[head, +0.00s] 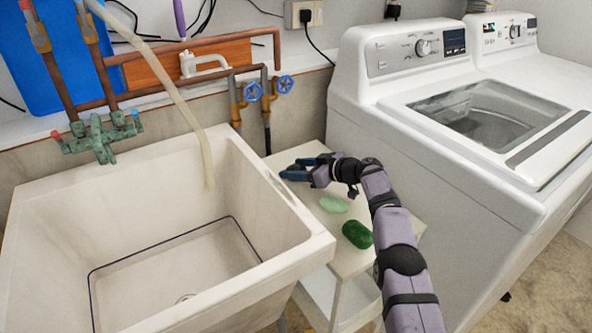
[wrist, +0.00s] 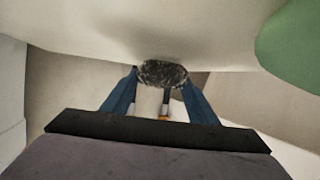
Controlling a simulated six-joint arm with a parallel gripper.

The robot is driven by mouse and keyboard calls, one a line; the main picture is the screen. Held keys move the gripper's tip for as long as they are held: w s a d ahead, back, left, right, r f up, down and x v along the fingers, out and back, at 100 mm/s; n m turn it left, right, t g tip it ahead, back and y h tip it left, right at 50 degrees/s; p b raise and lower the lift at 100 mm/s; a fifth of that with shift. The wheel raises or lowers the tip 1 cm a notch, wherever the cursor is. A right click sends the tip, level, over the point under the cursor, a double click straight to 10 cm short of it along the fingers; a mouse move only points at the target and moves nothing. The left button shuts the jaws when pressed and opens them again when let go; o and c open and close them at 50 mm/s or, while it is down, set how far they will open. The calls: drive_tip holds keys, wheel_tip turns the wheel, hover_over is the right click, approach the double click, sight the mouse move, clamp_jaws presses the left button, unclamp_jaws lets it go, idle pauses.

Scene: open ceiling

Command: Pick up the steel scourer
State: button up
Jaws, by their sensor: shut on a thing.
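The steel scourer (wrist: 163,73) is a dark grey, speckled, rounded pad in the wrist view. It sits between the two blue fingers of my gripper (wrist: 163,78), which are shut on it. Behind it lies the pale surface of the small shelf stand. In the head view my gripper (head: 291,169) is over the far left part of the small white stand (head: 345,260), beside the sink's right rim.
A pale green oval thing (head: 333,204) and a dark green one (head: 357,234) lie on the stand, near my arm. The deep sink (head: 318,243) is to the left. A white washing machine (head: 440,190) stands close on the right. Pipes with blue valves (head: 252,91) are behind.

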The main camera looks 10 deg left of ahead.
sight(297, 169)
drive_tip(key=shift+r, duration=0.15)
drive_tip(key=shift+s+r, duration=0.1)
wheel_tip(297, 169, up, 7)
drive_tip(key=shift+f+p, duration=0.2)
drive_tip(key=shift+p, duration=0.6)
drive_tip(key=shift+d+f+b, duration=0.15)
drive_tip(key=shift+f+b, duration=0.35)
drive_tip(key=shift+b, duration=0.6)
drive_tip(key=b, duration=0.4)
drive_tip(key=shift+s+d+f, duration=0.15)
drive_tip(key=shift+s+d, duration=0.1)
drive_tip(key=shift+d, duration=0.1)
drive_tip(key=b, duration=0.3)
drive_tip(key=s+d+b, duration=0.1)
drive_tip(key=b, duration=0.2)
drive_tip(key=shift+s+d, duration=0.1)
drive_tip(key=shift+s, duration=0.15)
drive_tip(key=s+d+b, duration=0.3)
drive_tip(key=s+d, duration=0.1)
drive_tip(key=s+d+b, duration=0.3)
drive_tip(key=s+d, duration=0.1)
drive_tip(key=s+d+r+b, duration=0.1)
drive_tip(key=s+d+b, duration=0.2)
drive_tip(key=shift+s+d, duration=0.4)
